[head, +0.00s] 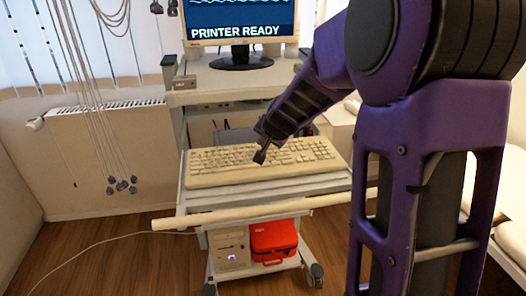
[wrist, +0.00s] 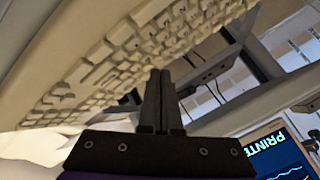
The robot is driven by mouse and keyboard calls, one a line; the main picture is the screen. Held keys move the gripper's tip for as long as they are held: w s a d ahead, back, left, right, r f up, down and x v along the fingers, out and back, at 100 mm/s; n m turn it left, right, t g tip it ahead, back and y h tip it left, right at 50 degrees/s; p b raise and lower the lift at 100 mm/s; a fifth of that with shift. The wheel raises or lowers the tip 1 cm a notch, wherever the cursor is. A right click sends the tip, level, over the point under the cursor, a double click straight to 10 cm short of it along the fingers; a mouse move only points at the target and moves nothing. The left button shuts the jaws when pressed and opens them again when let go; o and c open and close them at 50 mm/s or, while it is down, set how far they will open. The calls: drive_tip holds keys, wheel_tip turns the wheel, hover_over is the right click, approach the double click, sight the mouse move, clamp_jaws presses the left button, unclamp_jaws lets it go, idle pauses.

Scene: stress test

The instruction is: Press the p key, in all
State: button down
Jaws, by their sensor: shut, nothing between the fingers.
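A beige keyboard (head: 225,172) lies on the pull-out shelf of a cart in the head view. In the wrist view the keyboard (wrist: 125,50) fills the upper left, tilted in the picture, and its key letters are too small to read. My gripper (head: 261,158) is over the right-middle part of the keys, with its fingers pointing down at them. In the wrist view my gripper (wrist: 160,75) has its two dark fingers together with nothing between them. I cannot tell whether the fingertips touch a key. The p key cannot be made out.
A monitor (head: 240,22) reading "PRINTER READY" stands on the cart (head: 225,80) behind the keyboard. A red case (head: 274,240) and a beige computer box (head: 229,248) sit on the lower shelf. Cables hang by a radiator (head: 105,135) at left. Wooden floor (head: 120,262) is open at lower left.

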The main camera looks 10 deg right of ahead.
drive_tip(key=shift+r+p, duration=2.15)
drive_tip(key=shift+r, duration=0.4)
drive_tip(key=shift+f, duration=0.1)
